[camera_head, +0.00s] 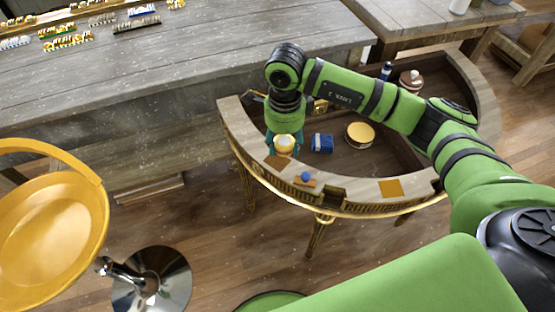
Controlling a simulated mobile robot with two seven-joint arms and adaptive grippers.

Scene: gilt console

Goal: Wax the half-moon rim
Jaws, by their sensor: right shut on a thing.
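The half-moon console (345,207) has a pale wooden rim around a darker sunken top, with gilt edging and legs. My right gripper (284,151) points down over the left front part of the rim. Its teal fingers are shut on a small rounded cream-yellow thing (285,142); whether this touches the rim cannot be told. An orange-brown square (277,162) lies on the rim just below the gripper. Another patch with a blue ball-like thing (306,176) lies at the front, and an orange square (390,188) lies further right. My left gripper is out of view.
Inside the console are a blue block-like packet (321,143), a yellow-lidded round tin (360,134), a dark blue bottle (386,70) and a brown-and-white jar (411,79). A grey wooden table (200,60) stands behind left. A yellow seat (50,225) is at the left.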

